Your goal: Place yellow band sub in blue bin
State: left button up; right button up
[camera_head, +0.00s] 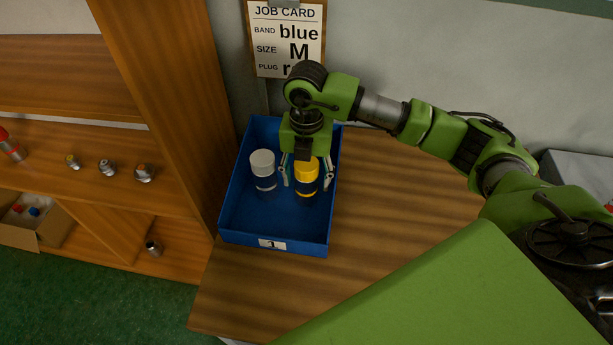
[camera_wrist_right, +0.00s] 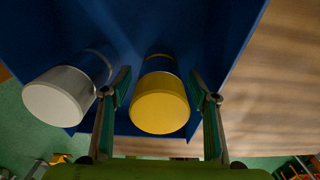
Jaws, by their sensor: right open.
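In the right wrist view the open fingers (camera_wrist_right: 164,92) show gaps to the sub. A white-topped sub (camera_head: 262,169) stands beside it on the left, also in the wrist view (camera_wrist_right: 62,96). My left gripper is out of view.
The bin sits on a wooden table (camera_head: 400,210), with clear top to its right. A job card (camera_head: 287,38) hangs behind. A wooden shelf (camera_head: 100,190) at left holds several small fittings, and a cardboard box (camera_head: 36,222) stands lower left.

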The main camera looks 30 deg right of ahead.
jog(key=shift+w+r, duration=0.1)
jog(key=shift+r, duration=0.35)
notch_tip(320, 180, up, 10)
jog(key=shift+b, duration=1.25)
jog(key=shift+r, duration=0.7)
